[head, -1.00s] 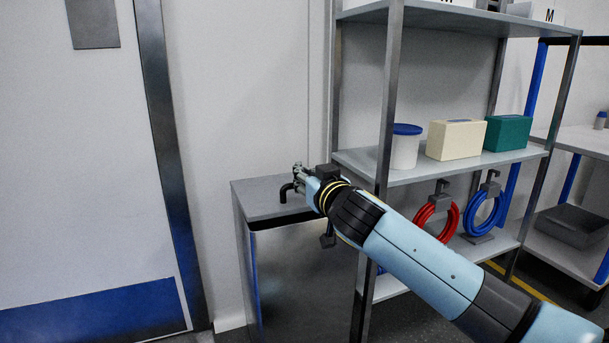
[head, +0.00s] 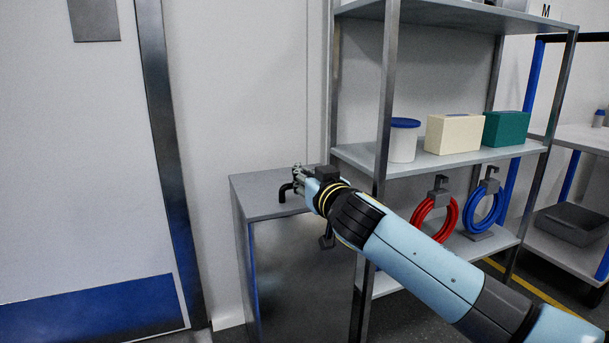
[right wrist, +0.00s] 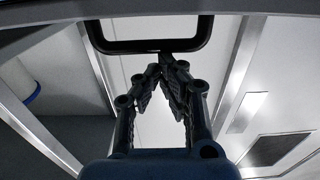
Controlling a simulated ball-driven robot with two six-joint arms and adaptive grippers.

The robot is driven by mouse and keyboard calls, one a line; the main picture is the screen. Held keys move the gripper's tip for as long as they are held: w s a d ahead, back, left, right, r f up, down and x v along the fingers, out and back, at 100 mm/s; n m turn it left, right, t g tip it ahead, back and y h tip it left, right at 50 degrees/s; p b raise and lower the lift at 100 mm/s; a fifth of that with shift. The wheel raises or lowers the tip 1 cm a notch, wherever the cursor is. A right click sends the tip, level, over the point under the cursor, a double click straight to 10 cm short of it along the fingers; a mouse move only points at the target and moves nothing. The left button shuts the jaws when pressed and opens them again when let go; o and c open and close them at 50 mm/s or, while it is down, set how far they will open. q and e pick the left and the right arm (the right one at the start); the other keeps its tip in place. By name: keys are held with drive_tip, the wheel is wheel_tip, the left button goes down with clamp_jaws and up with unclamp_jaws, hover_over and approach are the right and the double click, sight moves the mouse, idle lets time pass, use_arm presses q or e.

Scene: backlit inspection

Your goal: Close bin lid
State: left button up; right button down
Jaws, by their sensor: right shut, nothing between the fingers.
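The bin (head: 300,285) is a grey metal box standing between the door and the shelf rack. Its flat grey lid (head: 255,188) lies level on top, and no dark gap shows under its front edge. A black bar handle (head: 284,194) sits on the lid. My right gripper (head: 298,180) is at the lid, close by the handle. In the right wrist view the fingertips (right wrist: 163,70) meet with nothing between them, just below the black handle (right wrist: 147,46) in the picture. Whether they touch it I cannot tell. My right arm hides the lid's right part. My left gripper is out of view.
A metal shelf rack (head: 384,110) stands right of the bin, holding a white tub (head: 403,145), a cream box (head: 453,135), a green box (head: 506,130) and red (head: 432,215) and blue (head: 484,213) coils. A door (head: 80,170) is at left.

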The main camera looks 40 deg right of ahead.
drive_tip(key=shift+s+d+f+p, duration=0.15)
drive_tip(key=shift+f+p, duration=0.15)
drive_tip(key=shift+f, duration=0.2)
drive_tip(key=r+p, duration=0.2)
drive_tip(key=s+r, duration=0.1)
drive_tip(key=shift+a+r+p, duration=0.2)
drive_tip(key=shift+a+p, duration=0.15)
drive_tip(key=shift+p, duration=0.05)
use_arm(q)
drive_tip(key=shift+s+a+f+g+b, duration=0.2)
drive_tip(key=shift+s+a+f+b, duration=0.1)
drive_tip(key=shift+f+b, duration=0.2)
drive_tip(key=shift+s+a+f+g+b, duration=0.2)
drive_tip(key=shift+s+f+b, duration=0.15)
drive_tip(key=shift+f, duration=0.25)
use_arm(e)
drive_tip(key=s+a+f, duration=0.1)
drive_tip(key=s+f, duration=0.2)
drive_tip(key=s, duration=0.3)
drive_tip(key=shift+s+a, duration=0.25)
drive_tip(key=shift+s, duration=0.05)
